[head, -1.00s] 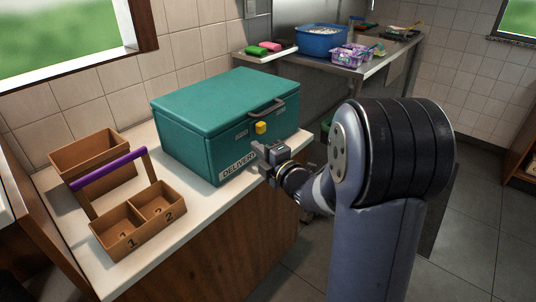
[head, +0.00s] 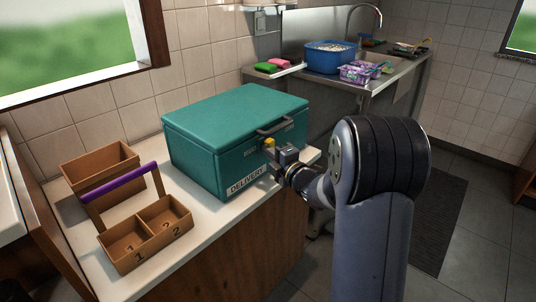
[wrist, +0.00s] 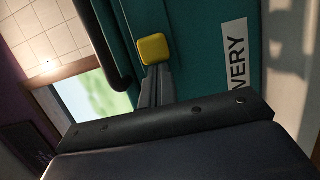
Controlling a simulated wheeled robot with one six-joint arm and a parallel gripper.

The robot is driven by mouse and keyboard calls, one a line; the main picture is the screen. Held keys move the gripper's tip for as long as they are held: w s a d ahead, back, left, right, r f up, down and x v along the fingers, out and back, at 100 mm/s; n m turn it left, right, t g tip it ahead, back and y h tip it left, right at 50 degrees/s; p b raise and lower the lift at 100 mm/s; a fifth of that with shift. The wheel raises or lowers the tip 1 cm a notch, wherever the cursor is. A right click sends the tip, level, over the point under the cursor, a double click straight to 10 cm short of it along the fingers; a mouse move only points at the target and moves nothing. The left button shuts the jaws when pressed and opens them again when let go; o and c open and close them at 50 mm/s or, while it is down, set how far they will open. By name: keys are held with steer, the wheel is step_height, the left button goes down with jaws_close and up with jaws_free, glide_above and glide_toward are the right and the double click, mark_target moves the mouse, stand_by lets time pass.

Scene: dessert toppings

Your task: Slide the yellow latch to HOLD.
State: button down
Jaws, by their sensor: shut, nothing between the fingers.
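The teal delivery box (head: 205,142) stands on the counter with its lid down and a dark handle (head: 276,126) on its front. The yellow latch (head: 269,143) sits on the front face below the handle, partly covered by my gripper in the head view. My gripper (head: 274,153) is shut and empty, right at the latch. In the wrist view the yellow latch (wrist: 153,49) is just beyond the tips of my shut fingers (wrist: 156,76). I cannot tell whether they touch. The labels beside the latch are too small or hidden to read.
A wooden two-compartment carrier (head: 128,254) with a purple handle and a wooden bin (head: 90,164) stand left of the box. Behind are a steel sink counter with a blue tub (head: 330,60), a purple container (head: 357,73) and sponges (head: 266,67).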

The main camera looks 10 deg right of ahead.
steer(key=w+d+b, duration=0.1)
steer(key=w+d, duration=0.2)
steer(key=d, duration=0.2)
steer(key=shift+w, duration=0.25)
steer(key=shift+a, duration=0.1)
